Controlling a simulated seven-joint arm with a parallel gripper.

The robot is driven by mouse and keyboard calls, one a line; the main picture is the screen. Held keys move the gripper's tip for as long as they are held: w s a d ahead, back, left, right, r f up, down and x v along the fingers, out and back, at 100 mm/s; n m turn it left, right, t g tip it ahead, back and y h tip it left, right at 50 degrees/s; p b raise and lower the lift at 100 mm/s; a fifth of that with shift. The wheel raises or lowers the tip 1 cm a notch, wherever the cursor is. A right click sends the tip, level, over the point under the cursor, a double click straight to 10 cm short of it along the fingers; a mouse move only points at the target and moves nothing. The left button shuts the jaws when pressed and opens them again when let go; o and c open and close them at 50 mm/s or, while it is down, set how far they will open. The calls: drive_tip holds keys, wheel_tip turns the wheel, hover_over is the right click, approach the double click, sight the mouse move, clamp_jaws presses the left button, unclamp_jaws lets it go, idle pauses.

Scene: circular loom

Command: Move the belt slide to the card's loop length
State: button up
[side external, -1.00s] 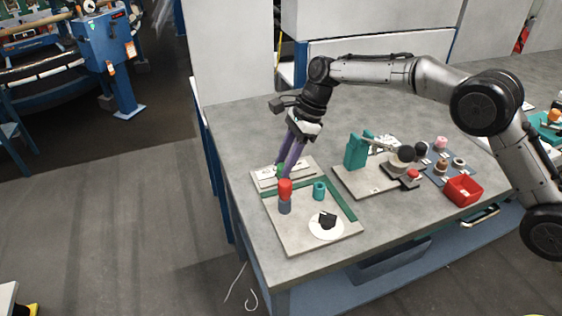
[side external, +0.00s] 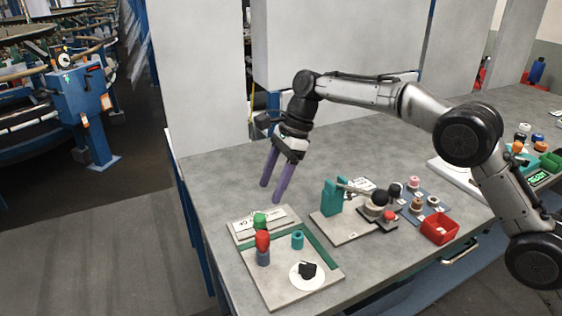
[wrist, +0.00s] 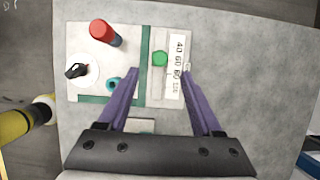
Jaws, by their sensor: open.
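The belt slide appears as a green knob (side external: 260,219) on a pale plate with a printed scale (side external: 277,215). In the wrist view the green knob (wrist: 160,59) sits beside the scale strip (wrist: 176,66), roughly level with the 60, though the angle makes this uncertain. My gripper (side external: 271,192) is open and empty, with long purple fingers. It hangs above the table just behind the plate, clear of the knob. In the wrist view the fingertips (wrist: 161,71) lie either side of the knob's line. A white card (side external: 361,184) stands by the teal block; its print is unreadable.
A pale board beside the slide holds a red-topped post (side external: 263,243), a teal ring (side external: 297,240) and a black knob on a white disc (side external: 294,274). To the right are a teal block fixture (side external: 332,198) and a red bin (side external: 440,229). The table behind is clear.

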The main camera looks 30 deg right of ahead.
drive_tip(key=v, duration=0.6)
